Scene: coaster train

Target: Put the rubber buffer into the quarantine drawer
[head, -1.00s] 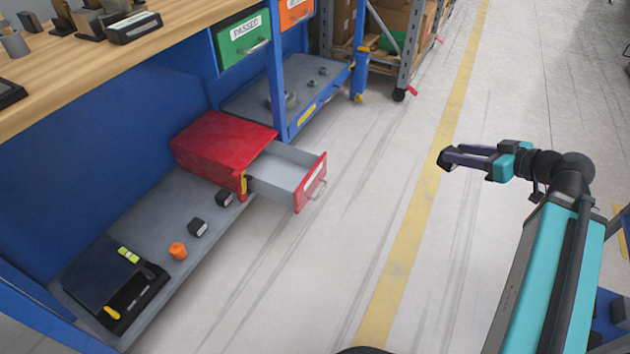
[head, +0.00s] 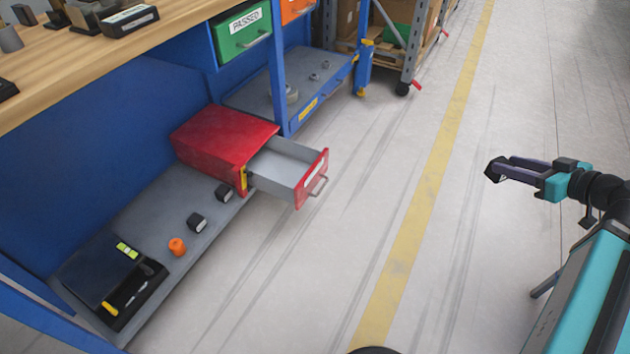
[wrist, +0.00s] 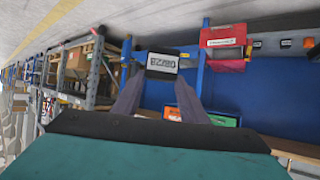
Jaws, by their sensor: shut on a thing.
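My gripper (head: 495,170) is out over the open floor at the right of the head view, well apart from the drawer. It is shut on the rubber buffer (wrist: 162,66), a dark block with a white printed label, held between the fingertips in the wrist view. In the head view the buffer is only a small dark shape at the tips. The red quarantine drawer's cabinet (head: 222,138) stands on the low grey shelf. Its drawer (head: 313,180) is pulled out, and the visible grey inside looks empty. The drawer also shows in the wrist view (wrist: 222,42).
On the low shelf (head: 150,215) are two dark blocks (head: 197,222), an orange cylinder (head: 177,246) and a black tray (head: 142,298). A wooden bench top (head: 60,65) overhangs it. A green PASSED drawer (head: 243,32) is above. The floor between gripper and drawer is clear.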

